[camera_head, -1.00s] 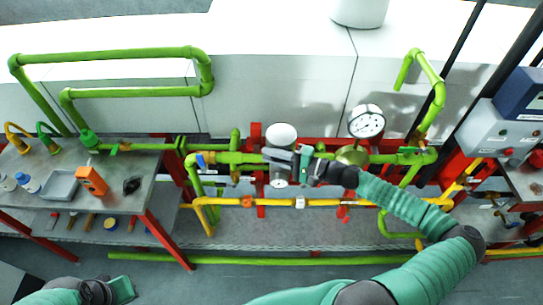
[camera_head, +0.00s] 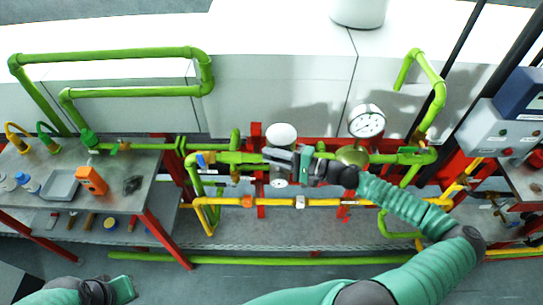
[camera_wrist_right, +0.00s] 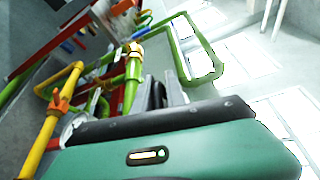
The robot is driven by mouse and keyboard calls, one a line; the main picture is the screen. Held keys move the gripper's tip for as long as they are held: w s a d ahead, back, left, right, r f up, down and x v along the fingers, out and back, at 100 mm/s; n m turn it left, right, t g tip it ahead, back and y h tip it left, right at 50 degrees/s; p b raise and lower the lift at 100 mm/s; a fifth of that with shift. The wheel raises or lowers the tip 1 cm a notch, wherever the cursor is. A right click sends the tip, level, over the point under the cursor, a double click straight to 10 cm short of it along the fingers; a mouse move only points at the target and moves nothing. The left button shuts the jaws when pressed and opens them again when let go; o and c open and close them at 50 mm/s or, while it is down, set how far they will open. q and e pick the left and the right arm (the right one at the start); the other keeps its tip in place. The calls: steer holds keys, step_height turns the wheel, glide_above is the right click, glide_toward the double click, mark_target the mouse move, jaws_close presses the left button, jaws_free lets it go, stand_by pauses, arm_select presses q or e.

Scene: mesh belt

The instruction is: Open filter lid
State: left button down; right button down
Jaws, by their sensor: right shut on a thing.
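The filter is a canister with a round white lid (camera_head: 281,131) on the green pipe run in the head view. My right gripper (camera_head: 290,157) is at the filter, just below and right of the lid, with its fingers reaching left across the canister's front. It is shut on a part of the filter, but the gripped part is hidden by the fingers. In the right wrist view the green gripper body (camera_wrist_right: 180,150) fills the lower part and covers most of the filter. My left arm shows at the lower left of the head view; its fingertips are not clearly visible.
A pressure gauge (camera_head: 366,121) stands right of the filter. Green pipes (camera_head: 130,92) and a yellow pipe (camera_head: 325,202) run around it. A metal table (camera_head: 120,195) at left holds an orange device (camera_head: 91,180) and a grey tray (camera_head: 60,186). Control boxes (camera_head: 502,128) stand at right.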

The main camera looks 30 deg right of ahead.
arm_select(q)
steer(key=shift+r+p, duration=0.5)
steer(key=shift+p, duration=0.05)
arm_select(e)
steer(key=shift+d+m, duration=0.2)
steer(key=shift+m, duration=0.1)
